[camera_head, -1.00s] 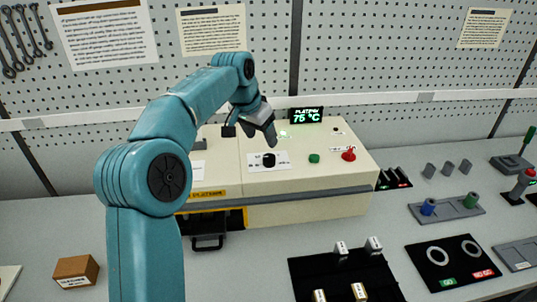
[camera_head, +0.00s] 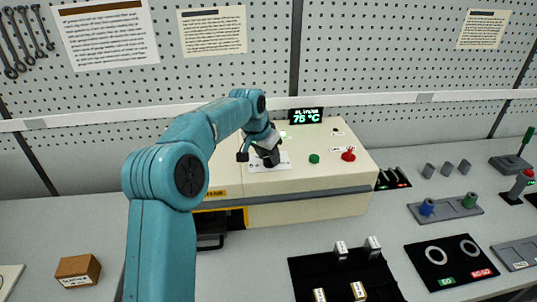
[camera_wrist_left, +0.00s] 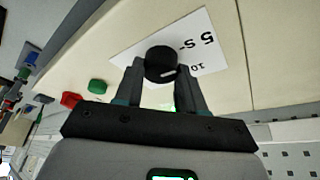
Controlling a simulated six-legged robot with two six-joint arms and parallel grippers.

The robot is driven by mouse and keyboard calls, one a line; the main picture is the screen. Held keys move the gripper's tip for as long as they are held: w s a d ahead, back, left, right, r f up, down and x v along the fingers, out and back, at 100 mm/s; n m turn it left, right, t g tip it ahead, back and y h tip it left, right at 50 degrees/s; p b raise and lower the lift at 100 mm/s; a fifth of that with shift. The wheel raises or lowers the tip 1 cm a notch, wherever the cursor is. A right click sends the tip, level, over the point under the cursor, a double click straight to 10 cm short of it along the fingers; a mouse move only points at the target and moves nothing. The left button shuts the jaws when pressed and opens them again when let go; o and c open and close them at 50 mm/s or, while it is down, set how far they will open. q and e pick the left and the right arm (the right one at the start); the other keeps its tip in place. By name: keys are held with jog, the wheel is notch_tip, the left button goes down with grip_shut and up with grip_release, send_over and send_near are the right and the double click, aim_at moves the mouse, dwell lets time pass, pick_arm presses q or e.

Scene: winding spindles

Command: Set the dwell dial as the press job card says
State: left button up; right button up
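The dwell dial is a black round knob (camera_wrist_left: 160,62) on a white label plate (camera_wrist_left: 205,42) marked "5 s" and "10". A pale mark shows on the knob's lower right in the wrist view, on the side towards the "10". In the head view my left gripper (camera_head: 268,160) is over the dial and hides most of it. In the wrist view its fingers stand on either side of the knob, with what look like narrow gaps; it seems open. My right gripper is not in view. Paper cards (camera_head: 212,30) hang on the pegboard; their small text is unreadable.
The cream press (camera_head: 330,180) has a green button (camera_head: 314,158), a red knob (camera_head: 348,154) and a display (camera_head: 306,116) reading 75 °C. A brown box (camera_head: 77,270) stands at front left. A black tray (camera_head: 310,270) with small blocks lies in front.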

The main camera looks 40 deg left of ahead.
pick_arm(q)
jog(key=shift+r, duration=0.1)
jog(key=m+p, duration=0.1)
jog(key=m+h+p, duration=0.1)
jog(key=shift+a+r+m+p, duration=0.15)
jog(key=shift+m+p, duration=0.15)
jog(key=shift+m, duration=0.1)
jog(key=m+h+p, duration=0.1)
jog(key=m+p, duration=0.1)
jog(key=m, duration=0.1)
jog(key=shift+a+m+h, duration=0.1)
jog(key=shift+m+h, duration=0.2)
jog(key=shift+w+m+g+h+p, duration=0.1)
jog(key=shift+m+g+h+p, duration=0.35)
jog(key=shift+m, duration=0.75)
jog(key=shift+a+m+g+h, duration=0.1)
jog(key=shift+m+g+h, duration=0.2)
jog(key=shift+m, duration=1.3)
jog(key=o, duration=1)
jog(key=shift+o, duration=0.2)
